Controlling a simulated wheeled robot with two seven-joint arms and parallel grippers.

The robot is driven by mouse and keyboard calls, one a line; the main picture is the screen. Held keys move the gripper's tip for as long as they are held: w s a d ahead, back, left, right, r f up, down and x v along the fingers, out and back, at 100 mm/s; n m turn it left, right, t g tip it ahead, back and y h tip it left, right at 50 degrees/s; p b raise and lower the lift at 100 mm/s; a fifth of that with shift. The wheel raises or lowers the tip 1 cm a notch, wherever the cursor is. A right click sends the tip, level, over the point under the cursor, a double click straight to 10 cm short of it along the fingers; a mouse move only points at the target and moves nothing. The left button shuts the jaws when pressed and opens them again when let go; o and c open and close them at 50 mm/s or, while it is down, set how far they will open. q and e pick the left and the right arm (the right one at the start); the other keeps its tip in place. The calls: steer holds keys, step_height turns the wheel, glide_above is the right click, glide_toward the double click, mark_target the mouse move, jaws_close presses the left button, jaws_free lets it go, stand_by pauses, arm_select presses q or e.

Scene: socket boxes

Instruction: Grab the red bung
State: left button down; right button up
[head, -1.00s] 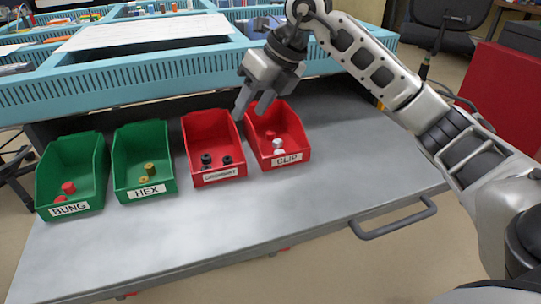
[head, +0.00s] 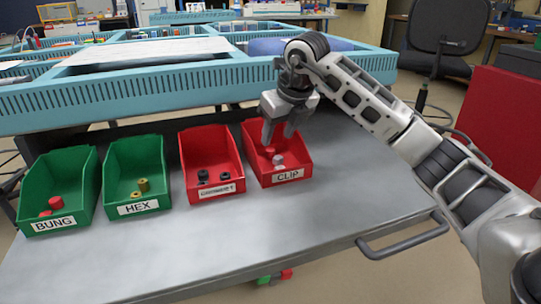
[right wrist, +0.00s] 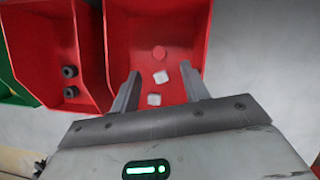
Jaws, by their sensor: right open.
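My right gripper (head: 279,138) is open and points down over the CLIP box. In the right wrist view its open fingers (right wrist: 160,73) straddle the white pieces, with nothing held. More red bungs (head: 56,203) lie in the green BUNG box (head: 80,178) at the left. My left gripper is not in view.
Between them stand a green HEX box (head: 117,180) with brass nuts and a red box (head: 215,150) with black pieces. A blue slotted rack (head: 150,90) runs behind. The grey tabletop (head: 200,240) in front is clear.

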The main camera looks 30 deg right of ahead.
mark_target(272, 151)
steer(key=b+x, duration=0.1)
steer(key=x, duration=0.4)
steer(key=shift+s, duration=0.15)
steer(key=shift+c, duration=0.4)
jaws_close()
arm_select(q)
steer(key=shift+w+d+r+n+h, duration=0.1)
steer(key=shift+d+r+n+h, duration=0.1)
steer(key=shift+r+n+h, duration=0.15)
arm_select(e)
steer(key=shift+r, duration=0.1)
